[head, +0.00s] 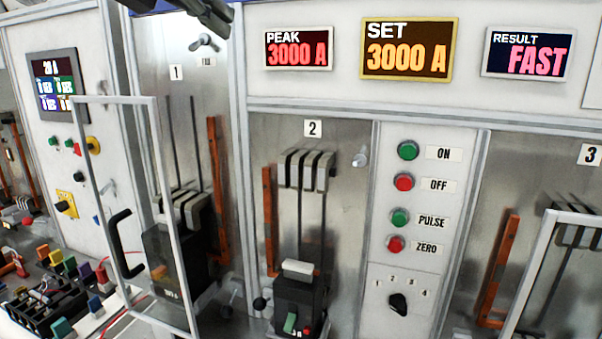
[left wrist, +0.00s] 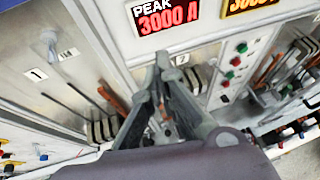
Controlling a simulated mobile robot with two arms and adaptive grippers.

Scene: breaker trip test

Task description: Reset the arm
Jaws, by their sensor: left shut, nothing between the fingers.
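My left gripper (head: 214,18) shows at the top left of the head view, mostly cut off by the top edge. It is near a grey lobed knob (head: 205,43) beside the bay marked 1; I cannot tell the gap. In the left wrist view the left gripper (left wrist: 164,64) is shut and empty, its fingers pointing towards the panel below the PEAK display (left wrist: 167,14). The knob also shows there, left of the gripper (left wrist: 49,38). My right gripper is in neither view.
Bay 1 has an open framed clear door (head: 157,200) with a black handle (head: 124,245). Bay 2 holds a black breaker (head: 299,300). Buttons and a selector (head: 398,303) stand right of it. The RESULT display (head: 528,52) reads FAST. Coloured connectors (head: 60,270) crowd the lower left.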

